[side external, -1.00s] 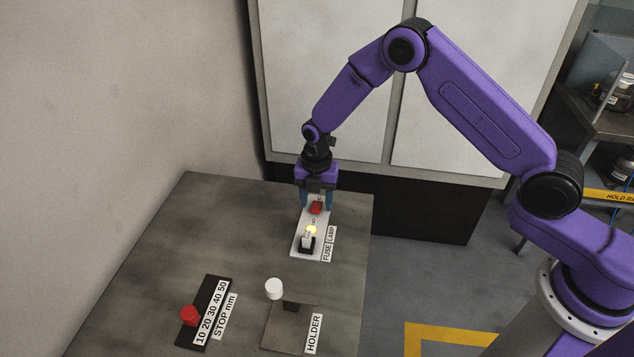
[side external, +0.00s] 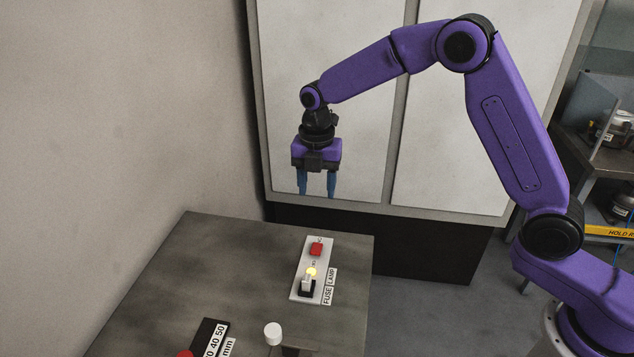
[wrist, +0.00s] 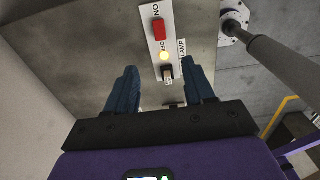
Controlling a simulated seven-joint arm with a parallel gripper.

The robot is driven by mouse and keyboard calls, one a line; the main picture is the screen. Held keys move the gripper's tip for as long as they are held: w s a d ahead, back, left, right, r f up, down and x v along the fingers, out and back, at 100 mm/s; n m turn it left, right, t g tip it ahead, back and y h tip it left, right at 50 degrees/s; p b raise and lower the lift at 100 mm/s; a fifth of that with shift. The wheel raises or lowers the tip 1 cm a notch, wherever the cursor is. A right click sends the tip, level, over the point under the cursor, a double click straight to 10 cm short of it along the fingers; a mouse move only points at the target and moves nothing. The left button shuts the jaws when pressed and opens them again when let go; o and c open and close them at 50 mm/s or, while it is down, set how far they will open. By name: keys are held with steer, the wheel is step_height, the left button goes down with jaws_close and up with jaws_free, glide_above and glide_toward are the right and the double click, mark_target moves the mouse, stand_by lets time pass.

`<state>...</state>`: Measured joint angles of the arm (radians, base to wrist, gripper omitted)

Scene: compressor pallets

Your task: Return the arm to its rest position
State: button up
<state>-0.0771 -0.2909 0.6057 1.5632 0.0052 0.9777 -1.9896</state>
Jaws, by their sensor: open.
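My gripper (side external: 317,195) hangs above the far part of the table, pointing down, with its blue fingers apart and nothing between them. In the wrist view my gripper (wrist: 163,88) also shows open and empty. Below it on the table is a white panel (side external: 298,292) labelled FUSE and LAMP. The panel carries a red switch (side external: 316,249), a glowing yellow lamp (side external: 311,272) and a fuse part in a black socket (side external: 307,288). In the wrist view the red switch (wrist: 159,30) lies between ON and OFF marks, and the lamp (wrist: 164,56) is lit.
A pale cabinet (side external: 450,130) stands behind. Shelving (side external: 600,180) is at the right.

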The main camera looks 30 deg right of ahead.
steer(key=shift+r, duration=0.25)
steer(key=shift+s, duration=0.1)
steer(key=s+d+r+m, duration=0.1)
steer(key=s+r+m, duration=0.25)
steer(key=s, duration=0.55)
steer(key=s+r+m, duration=0.2)
steer(key=s+m, duration=0.2)
steer(key=s, duration=0.5)
steer(key=s+d+m, duration=0.3)
steer(key=s+d, duration=0.2)
steer(key=s, duration=0.4)
steer(key=s+d+m, duration=0.4)
steer(key=s+d, duration=0.1)
steer(key=s, duration=0.4)
steer(key=shift+s+f, duration=0.2)
steer(key=shift+f, duration=0.1)
